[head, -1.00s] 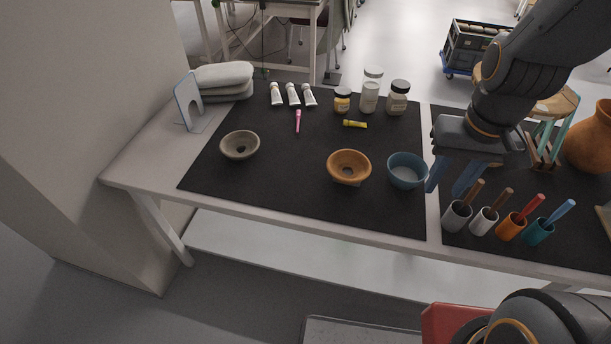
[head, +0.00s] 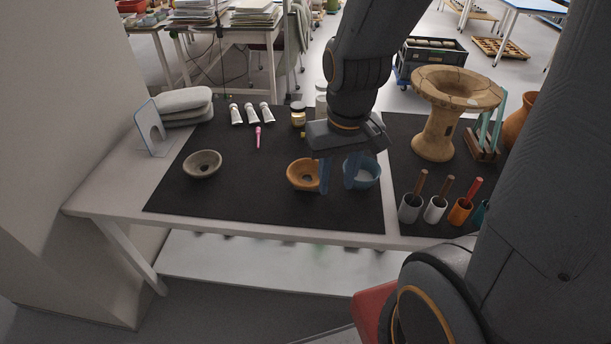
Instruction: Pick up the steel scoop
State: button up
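Several small cup-shaped pieces with upright handles stand in a row at the front right of the table. The leftmost is a grey, metal-looking one with a brown handle (head: 410,208), which looks like the steel scoop. Beside it is a paler whitish one, also brown-handled (head: 435,209); I cannot be sure from colour alone which is steel. My gripper (head: 338,182) points down with its two blue fingers apart and nothing between them. It is left of the row, in front of the gap between the orange bowl (head: 303,174) and the blue bowl (head: 367,172).
An orange cup with a red handle (head: 460,211) and a partly hidden teal one (head: 481,214) continue the row. A tall tan pedestal vessel (head: 435,135) and a rack (head: 486,140) stand behind. A grey bowl (head: 202,164) sits left. The mat's front left is clear.

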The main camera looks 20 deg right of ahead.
aim_at(421, 178)
jog(key=u, duration=1.3)
jog(key=k, duration=1)
jog(key=z, duration=1.45)
jog(key=i, duration=0.5)
